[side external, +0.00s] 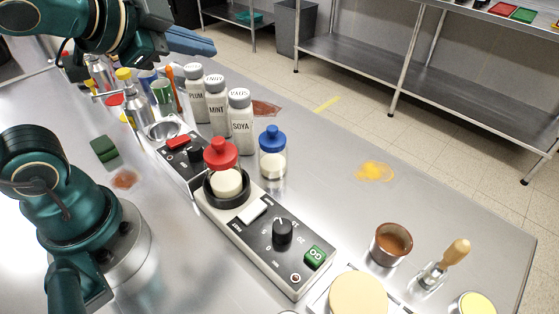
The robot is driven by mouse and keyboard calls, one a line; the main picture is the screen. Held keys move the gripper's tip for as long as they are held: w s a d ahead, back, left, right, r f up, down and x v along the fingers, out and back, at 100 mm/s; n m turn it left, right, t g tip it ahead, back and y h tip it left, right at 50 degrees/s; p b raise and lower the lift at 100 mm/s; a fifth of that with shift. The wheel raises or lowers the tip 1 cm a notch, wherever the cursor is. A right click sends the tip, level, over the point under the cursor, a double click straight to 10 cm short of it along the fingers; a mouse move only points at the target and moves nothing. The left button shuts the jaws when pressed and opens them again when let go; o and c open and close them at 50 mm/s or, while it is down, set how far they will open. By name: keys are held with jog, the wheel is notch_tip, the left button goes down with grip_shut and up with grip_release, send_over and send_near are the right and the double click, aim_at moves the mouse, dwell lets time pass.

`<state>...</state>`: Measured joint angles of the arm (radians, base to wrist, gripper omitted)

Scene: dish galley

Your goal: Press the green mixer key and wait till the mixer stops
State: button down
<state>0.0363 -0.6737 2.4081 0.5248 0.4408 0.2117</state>
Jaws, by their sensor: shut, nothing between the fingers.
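The mixer (236,222) is a long pale base with a dark top panel in the middle of the table. A jar with a red lid (221,152) stands upright in its black ring. The green mixer key (314,256) with white markings is at the panel's near right end, beside a black knob (282,232). A small round light sits close to the key; I cannot tell if it is lit. My gripper (208,47) is blue, at the top left, high above the table and well apart from the key. It is shut and empty.
White shakers (240,122) and a blue-lidded jar (272,155) stand behind the mixer. A second device with a red key (178,142) is to its left. A brown-filled cup (391,244) and a wooden-handled tool (455,252) are at right. A yellow spill (374,171) marks otherwise clear table.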

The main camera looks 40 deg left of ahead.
jog(key=w+d+r+m+t+h, duration=0.3)
jog(key=w+d+r+m, duration=0.2)
jog(key=m, duration=0.4)
jog(key=m+g+h, duration=0.8)
jog(key=m+g, duration=0.5)
jog(key=m, duration=1.4)
send_over(307, 252)
notch_tip(307, 252, down, 13)
jog(key=shift+r, duration=0.2)
jog(key=shift+f, duration=4.4)
jog(key=shift+f, duration=0.15)
